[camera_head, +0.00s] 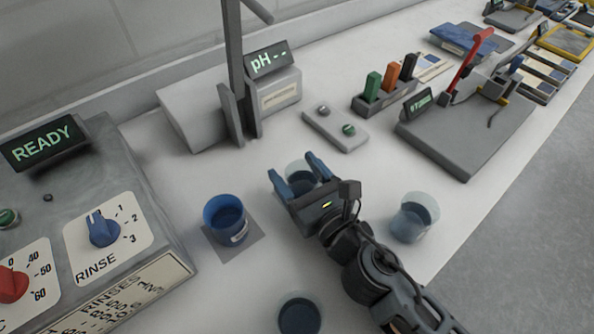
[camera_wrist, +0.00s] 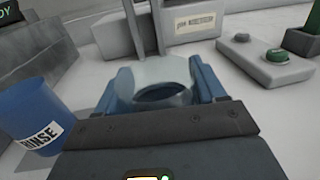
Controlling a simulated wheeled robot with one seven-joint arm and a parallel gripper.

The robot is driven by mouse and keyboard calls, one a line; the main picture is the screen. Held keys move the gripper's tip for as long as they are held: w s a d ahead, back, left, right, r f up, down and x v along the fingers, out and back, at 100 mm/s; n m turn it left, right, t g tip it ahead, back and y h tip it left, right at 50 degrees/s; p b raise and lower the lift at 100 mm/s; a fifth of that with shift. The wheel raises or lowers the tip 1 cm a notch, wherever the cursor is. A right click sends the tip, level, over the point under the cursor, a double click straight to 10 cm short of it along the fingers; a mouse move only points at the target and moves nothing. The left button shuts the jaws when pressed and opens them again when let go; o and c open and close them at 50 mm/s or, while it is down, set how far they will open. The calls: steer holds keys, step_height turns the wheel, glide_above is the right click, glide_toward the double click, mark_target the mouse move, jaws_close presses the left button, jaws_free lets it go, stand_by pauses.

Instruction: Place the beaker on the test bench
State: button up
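A clear beaker (camera_head: 298,168) with dark liquid stands upright between the two blue fingers of my gripper (camera_head: 298,176). In the wrist view the clear beaker (camera_wrist: 162,72) fills the space between the fingers of my gripper (camera_wrist: 165,85), with no gap visible on either side. Its lower part is hidden by my gripper, so I cannot tell whether its base touches the white bench (camera_head: 350,185). A second clear beaker (camera_head: 414,217) with dark liquid stands on the bench to the right of my arm.
A blue rinse beaker (camera_head: 226,218) stands on a grey square at left, close to my gripper. Another beaker (camera_head: 300,314) is at the bottom edge. The pH meter (camera_head: 272,88), a two-button pad (camera_head: 336,128) and a grey instrument (camera_head: 465,130) stand behind. The washer panel (camera_head: 95,200) is at left.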

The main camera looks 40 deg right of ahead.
steer(key=o, duration=0.3)
steer(key=shift+r, duration=0.25)
steer(key=s+b, duration=0.2)
steer(key=s, duration=0.1)
steer(key=s+a+b, duration=0.1)
steer(key=s+b, duration=0.1)
steer(key=s, duration=0.2)
steer(key=s+b, duration=0.2)
steer(key=s, duration=0.2)
steer(key=shift+a+f+b, duration=0.2)
steer(key=shift+f+b, duration=0.15)
steer(key=shift+b, duration=0.05)
steer(key=shift+s+a+r, duration=0.1)
steer(key=shift+s+r, duration=0.15)
steer(key=shift+s, duration=0.2)
